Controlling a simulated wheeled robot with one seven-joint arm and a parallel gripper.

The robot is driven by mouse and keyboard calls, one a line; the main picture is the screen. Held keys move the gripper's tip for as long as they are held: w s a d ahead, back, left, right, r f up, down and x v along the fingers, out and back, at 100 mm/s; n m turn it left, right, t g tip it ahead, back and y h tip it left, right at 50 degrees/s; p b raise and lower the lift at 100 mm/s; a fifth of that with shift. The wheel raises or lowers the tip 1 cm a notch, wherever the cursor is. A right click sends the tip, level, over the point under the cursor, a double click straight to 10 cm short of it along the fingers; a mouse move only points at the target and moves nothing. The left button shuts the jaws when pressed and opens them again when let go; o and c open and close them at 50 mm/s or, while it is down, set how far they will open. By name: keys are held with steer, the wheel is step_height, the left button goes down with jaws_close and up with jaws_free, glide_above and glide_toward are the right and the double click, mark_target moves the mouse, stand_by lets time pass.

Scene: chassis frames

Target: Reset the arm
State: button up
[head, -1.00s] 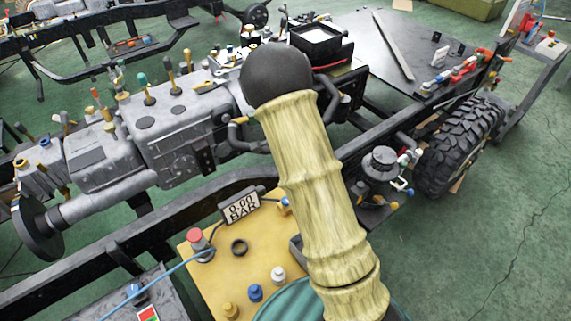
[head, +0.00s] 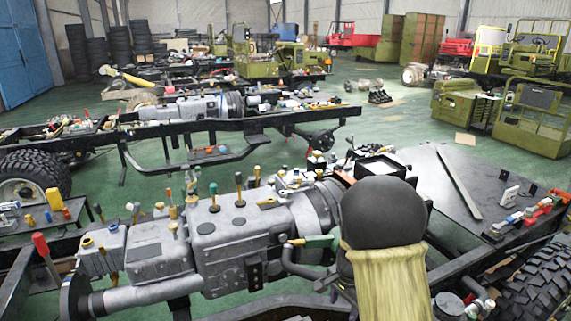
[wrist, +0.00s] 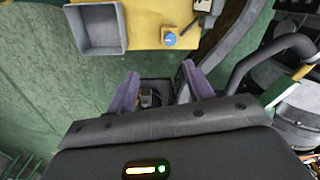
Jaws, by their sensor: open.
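My arm shows in the head view as a pale wood-textured link with a dark round joint at the lower right, in front of the chassis. My gripper (wrist: 165,90) is in the wrist view, with two purple fingers spread apart and nothing between them. Beyond the fingers are a small dark part and a strip of green floor. In the head view the gripper is mostly hidden behind the arm.
A grey gearbox (head: 235,236) with several coloured knobs lies on the chassis. The wrist view shows a yellow panel (wrist: 145,20) with a blue knob (wrist: 169,39), a grey open box (wrist: 97,30) and a dark bent pipe (wrist: 265,55). Green floor (wrist: 45,100) is clear at left.

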steer(key=s+r+n+t, duration=0.1)
steer(key=s+r+n, duration=0.2)
steer(key=s+n, duration=0.2)
steer(key=s+r+n+t, duration=0.1)
steer(key=s+r+n, duration=0.3)
steer(key=s, duration=0.7)
steer(key=shift+s+a+r+n, duration=0.2)
steer(key=shift+r+n, duration=0.05)
steer(key=shift+n, duration=0.65)
